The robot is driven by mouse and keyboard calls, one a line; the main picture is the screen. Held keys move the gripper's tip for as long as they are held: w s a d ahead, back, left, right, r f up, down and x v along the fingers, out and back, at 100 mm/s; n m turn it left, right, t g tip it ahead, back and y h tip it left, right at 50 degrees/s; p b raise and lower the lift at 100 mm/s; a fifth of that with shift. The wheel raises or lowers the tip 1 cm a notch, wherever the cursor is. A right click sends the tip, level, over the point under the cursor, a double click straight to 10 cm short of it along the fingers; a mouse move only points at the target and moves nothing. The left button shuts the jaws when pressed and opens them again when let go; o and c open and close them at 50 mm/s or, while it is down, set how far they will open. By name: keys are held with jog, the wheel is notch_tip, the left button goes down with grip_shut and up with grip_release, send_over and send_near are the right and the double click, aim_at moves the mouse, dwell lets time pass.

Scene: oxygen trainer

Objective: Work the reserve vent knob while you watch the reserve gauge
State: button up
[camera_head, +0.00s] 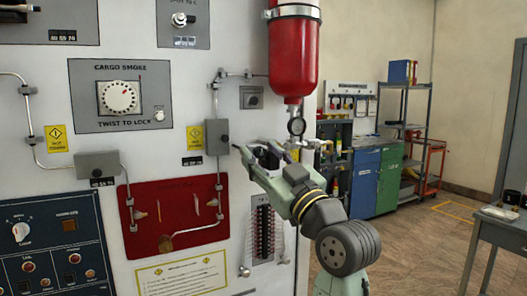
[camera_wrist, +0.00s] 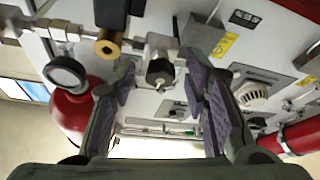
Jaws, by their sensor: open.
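The reserve gauge (camera_head: 297,126) is a small round dial with a dark rim, just below the red cylinder (camera_head: 293,55). It also shows at a slant in the wrist view (camera_wrist: 66,73); its needle is too small to read. A black round knob (camera_wrist: 160,72) on a pale metal fitting, apparently the reserve vent knob, shows between my fingers in the wrist view. My gripper (camera_head: 264,156) is open, its dark-padded fingers on either side of the knob in that picture. I cannot tell whether they touch it. The head view does not clearly show the knob behind my gripper.
A brass-ended fitting (camera_wrist: 108,46) and pipework lie close beside my fingers in the wrist view. The white wall panel carries a grey cargo smoke dial (camera_head: 120,97), a red valve plate (camera_head: 172,213) and pipes. A table (camera_head: 500,232) stands at the right, with open floor before it.

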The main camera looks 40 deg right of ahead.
jog(key=shift+c, duration=0.2)
grip_shut()
dwell(0.4)
